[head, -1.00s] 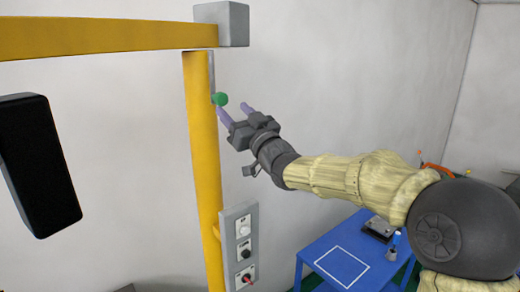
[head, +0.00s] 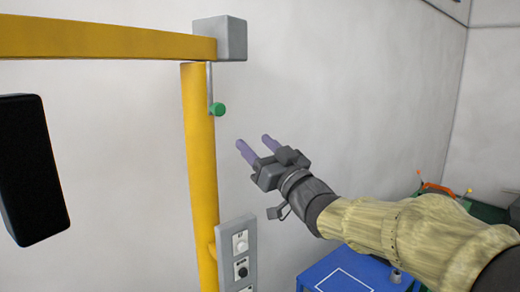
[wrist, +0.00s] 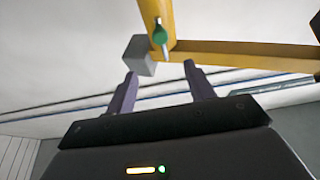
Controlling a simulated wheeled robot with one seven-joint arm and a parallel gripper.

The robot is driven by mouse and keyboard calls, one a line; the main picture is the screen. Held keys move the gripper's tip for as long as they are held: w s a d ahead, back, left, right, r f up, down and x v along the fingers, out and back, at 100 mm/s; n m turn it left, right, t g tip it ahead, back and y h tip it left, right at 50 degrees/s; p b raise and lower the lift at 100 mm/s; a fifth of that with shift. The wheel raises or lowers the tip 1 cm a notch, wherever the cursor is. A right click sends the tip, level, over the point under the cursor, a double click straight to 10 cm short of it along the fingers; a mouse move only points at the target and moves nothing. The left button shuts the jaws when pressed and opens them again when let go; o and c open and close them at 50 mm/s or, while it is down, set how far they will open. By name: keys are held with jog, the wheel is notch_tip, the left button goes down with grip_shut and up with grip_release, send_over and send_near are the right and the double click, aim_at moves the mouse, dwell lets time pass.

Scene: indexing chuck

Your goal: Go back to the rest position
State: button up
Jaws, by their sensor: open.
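My gripper (head: 256,143) is open and empty, with its two purple fingers apart. In the head view it hangs in the air to the right of and below a green knob (head: 217,109). The knob sits at the lower end of a thin grey lever under a grey block (head: 232,38). In the wrist view the fingers (wrist: 162,82) frame a clear gap. The green knob (wrist: 159,36) shows beyond that gap and is not touched.
A yellow post (head: 201,150) and yellow beam (head: 110,39) stand left of my gripper. A grey control panel (head: 238,250) is fixed to the post. A black box (head: 32,170) hangs at left. A blue table (head: 315,272) is below. Free air lies around my gripper.

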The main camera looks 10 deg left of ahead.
jog(key=d+f+m+g+h, duration=0.15)
jog(key=d+f+h, duration=0.25)
jog(key=f, duration=0.4)
jog(key=d+f+m+g+h, duration=0.1)
jog(key=d+f+m+h, duration=0.25)
jog(key=f, duration=0.35)
jog(key=d+f+m+g+h, duration=0.1)
jog(key=d+f+h, duration=0.4)
jog(key=f, duration=0.3)
jog(key=s+d+f+m+g+h, duration=0.1)
jog(key=s+d+f+g, duration=0.4)
jog(key=s+f, duration=0.4)
jog(key=s+d+f+m+g+h, duration=0.2)
jog(key=s+d+f+g, duration=0.2)
jog(key=s+f, duration=0.5)
jog(key=s+g, duration=0.1)
jog(key=s, duration=0.1)
jog(key=shift+s+d+f, duration=0.25)
jog(key=shift+s+d, duration=0.05)
jog(key=shift+d, duration=0.05)
jog(key=shift+h, duration=0.25)
